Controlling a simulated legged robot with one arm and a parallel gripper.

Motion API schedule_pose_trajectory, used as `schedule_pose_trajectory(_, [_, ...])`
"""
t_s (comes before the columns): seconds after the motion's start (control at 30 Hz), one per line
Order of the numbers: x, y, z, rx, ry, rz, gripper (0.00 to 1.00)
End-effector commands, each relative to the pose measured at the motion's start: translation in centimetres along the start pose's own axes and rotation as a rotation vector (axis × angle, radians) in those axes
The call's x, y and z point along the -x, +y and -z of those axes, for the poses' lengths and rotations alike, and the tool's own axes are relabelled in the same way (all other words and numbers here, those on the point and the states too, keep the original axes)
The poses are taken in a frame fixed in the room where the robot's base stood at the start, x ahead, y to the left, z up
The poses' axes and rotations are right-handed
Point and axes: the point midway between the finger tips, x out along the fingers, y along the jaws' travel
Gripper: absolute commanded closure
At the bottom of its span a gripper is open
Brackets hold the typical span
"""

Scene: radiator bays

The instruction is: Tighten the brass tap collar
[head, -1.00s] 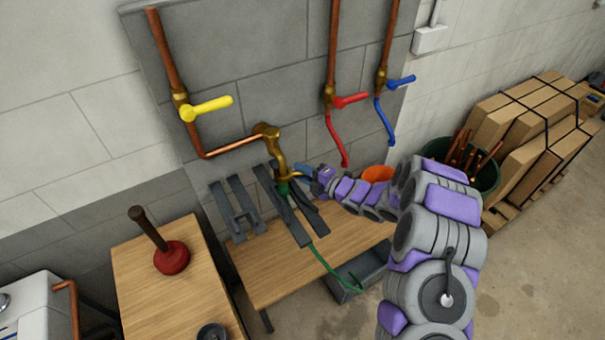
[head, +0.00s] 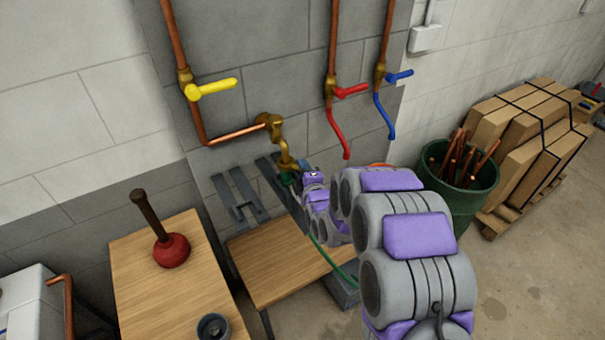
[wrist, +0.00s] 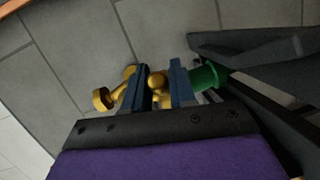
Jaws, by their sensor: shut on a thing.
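The brass tap (head: 275,130) hangs at the end of a copper pipe on the grey block wall. A green fitting sits below its mouth in the head view, and it also shows in the wrist view (wrist: 207,77). My gripper (wrist: 158,88) has its two dark blue fingers on either side of a rounded brass part, the tap collar (wrist: 157,82), and is shut on it. The rest of the brass tap lies to the left of the fingers. In the head view my gripper (head: 298,171) is at the tap's lower end, and my arm partly hides it.
Dark slatted brackets (head: 238,197) stand close behind my gripper above a wooden bench (head: 265,262). A green hose (head: 330,262) hangs down there. Yellow (head: 217,88), red (head: 350,91) and blue (head: 400,76) valve levers are above. A plunger (head: 172,248) stands at left.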

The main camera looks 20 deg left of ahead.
Motion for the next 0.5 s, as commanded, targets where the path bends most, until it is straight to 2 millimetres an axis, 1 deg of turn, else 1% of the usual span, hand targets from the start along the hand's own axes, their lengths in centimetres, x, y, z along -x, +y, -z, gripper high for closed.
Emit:
schedule_pose_trajectory(0.03, [0.1, -0.4, 0.6, -0.001, -0.024, 0.011, 1.00])
schedule_pose_trajectory(0.5, [0.8, -0.3, 1.8, -0.049, -0.339, -0.036, 1.00])
